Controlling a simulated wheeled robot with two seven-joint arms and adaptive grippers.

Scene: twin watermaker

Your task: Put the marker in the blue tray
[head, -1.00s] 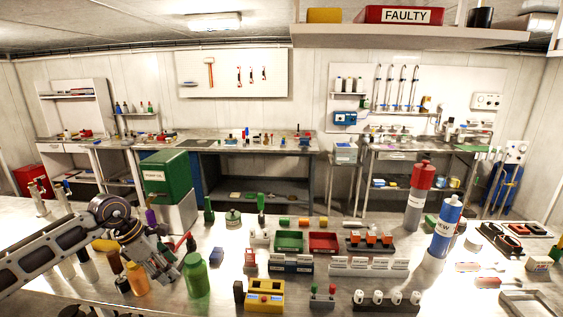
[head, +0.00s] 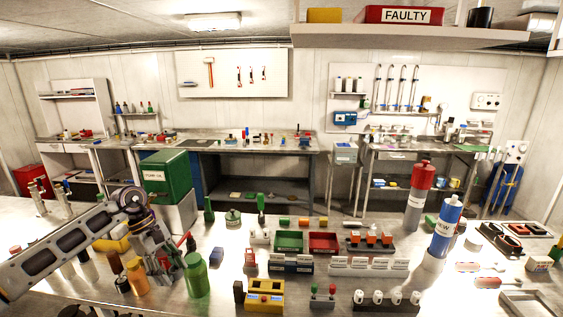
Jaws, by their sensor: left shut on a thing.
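My left gripper (head: 165,270) is low over the left part of the near bench, behind and beside a green bottle (head: 196,277) and an orange bottle (head: 137,277). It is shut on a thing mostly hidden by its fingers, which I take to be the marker. A slim red-tipped stick (head: 187,241) shows beside the fingers; I cannot tell whether it is in the grip. I cannot make out a blue tray for sure; a dark blue labelled holder (head: 290,269) stands mid-bench. My right gripper is not in view.
A green tray (head: 289,242) and a red tray (head: 323,243) stand mid-bench. A small blue block (head: 218,257) and a yellow device (head: 265,297) are right of the green bottle. A green box (head: 165,178) stands behind the gripper. Tall red and blue cylinders stand right.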

